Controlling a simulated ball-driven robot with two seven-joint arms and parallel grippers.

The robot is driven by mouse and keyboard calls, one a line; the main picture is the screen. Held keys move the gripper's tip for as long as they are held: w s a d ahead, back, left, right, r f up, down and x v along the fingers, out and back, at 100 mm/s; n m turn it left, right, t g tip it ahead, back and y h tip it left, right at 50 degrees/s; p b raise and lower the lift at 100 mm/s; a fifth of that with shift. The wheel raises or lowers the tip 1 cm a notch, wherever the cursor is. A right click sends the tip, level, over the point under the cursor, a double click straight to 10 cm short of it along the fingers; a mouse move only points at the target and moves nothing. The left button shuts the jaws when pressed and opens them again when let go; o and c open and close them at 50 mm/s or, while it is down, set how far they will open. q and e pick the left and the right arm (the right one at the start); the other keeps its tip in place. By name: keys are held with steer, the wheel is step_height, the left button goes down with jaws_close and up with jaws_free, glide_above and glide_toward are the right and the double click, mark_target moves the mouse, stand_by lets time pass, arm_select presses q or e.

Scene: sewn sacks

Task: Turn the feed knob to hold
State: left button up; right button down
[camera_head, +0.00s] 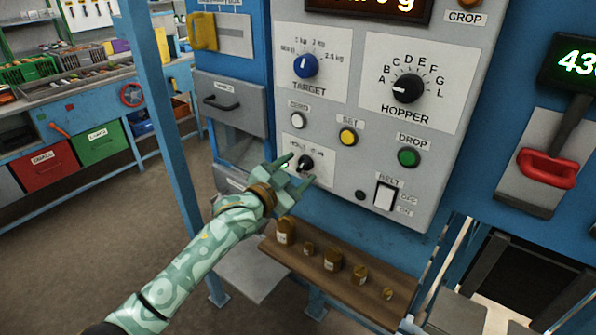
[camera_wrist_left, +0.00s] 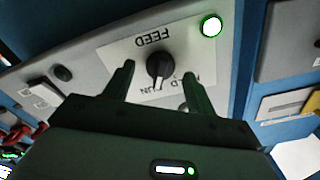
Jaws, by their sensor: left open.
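The feed knob (camera_head: 305,163) is a small black knob on a white plate, low on the grey control panel. In the left wrist view the knob (camera_wrist_left: 160,66) shows upside down, with FEED above it and partly hidden hold and run lettering below. Its pointer faces the lettered side; I cannot tell exactly which mark it is on. My left gripper (camera_head: 297,169) is open, with its green fingers in front of the plate. In the left wrist view the fingertips (camera_wrist_left: 159,70) stand on either side of the knob, with gaps. My right gripper is not in view.
Near the feed plate are a yellow button (camera_head: 348,136), a green drop button (camera_head: 408,157) and a belt switch (camera_head: 385,195). The target knob (camera_head: 306,65) and hopper knob (camera_head: 407,88) are higher up. A wooden shelf (camera_head: 310,268) with several brown weights lies below.

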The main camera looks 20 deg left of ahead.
arm_select(q)
steer(key=shift+w+d, duration=0.15)
steer(key=shift+w, duration=0.25)
steer(key=c, duration=1)
